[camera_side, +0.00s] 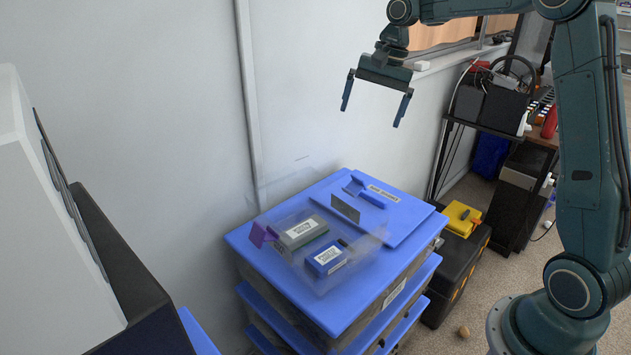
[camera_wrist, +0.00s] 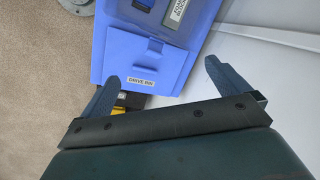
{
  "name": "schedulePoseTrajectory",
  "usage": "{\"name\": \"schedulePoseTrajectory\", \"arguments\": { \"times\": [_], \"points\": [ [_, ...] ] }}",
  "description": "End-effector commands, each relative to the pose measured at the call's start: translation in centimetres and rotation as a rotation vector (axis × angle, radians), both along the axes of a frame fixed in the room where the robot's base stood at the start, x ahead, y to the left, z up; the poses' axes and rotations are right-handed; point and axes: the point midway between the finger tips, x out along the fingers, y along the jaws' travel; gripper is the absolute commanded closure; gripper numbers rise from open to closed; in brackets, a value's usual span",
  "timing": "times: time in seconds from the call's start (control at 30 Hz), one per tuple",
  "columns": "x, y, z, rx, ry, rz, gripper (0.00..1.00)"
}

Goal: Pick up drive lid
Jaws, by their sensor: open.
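The drive lid (camera_side: 398,216) appears to be the flat blue panel with a white label on the right part of the blue storage stack's top. A raised blue handle piece (camera_side: 357,186) stands on it. In the wrist view the blue lid (camera_wrist: 172,74) lies beyond the fingers, and its label reads "DRIVE BIN". My gripper (camera_side: 372,113) is open and empty, high above the lid and apart from it. In the wrist view my gripper (camera_wrist: 160,72) shows two spread fingers with nothing between them.
A clear tray (camera_side: 330,283) beside the lid holds a grey drive (camera_side: 299,232) and a blue drive (camera_side: 326,259). A purple piece (camera_side: 262,235) and a grey plate (camera_side: 344,207) stand up there. The wall is close behind. A yellow item (camera_side: 461,218) sits on a black case.

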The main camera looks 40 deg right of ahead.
Motion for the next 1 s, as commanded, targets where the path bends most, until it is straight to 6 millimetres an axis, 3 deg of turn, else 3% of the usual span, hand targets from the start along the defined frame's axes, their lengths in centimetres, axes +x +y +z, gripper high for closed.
{"name": "schedulePoseTrajectory", "arguments": {
  "times": [0.2, 0.43, 0.8, 1.0],
  "points": [
    [2.6, -4.2, -3.8, 0.047, 0.070, -0.138, 0.00],
    [4.3, -8.5, -8.3, 0.088, 0.142, -0.278, 0.00],
    [4.8, -14.6, -15.8, 0.136, 0.246, -0.480, 0.00],
    [4.6, -15.8, -17.5, 0.145, 0.269, -0.525, 0.00]
  ]
}}
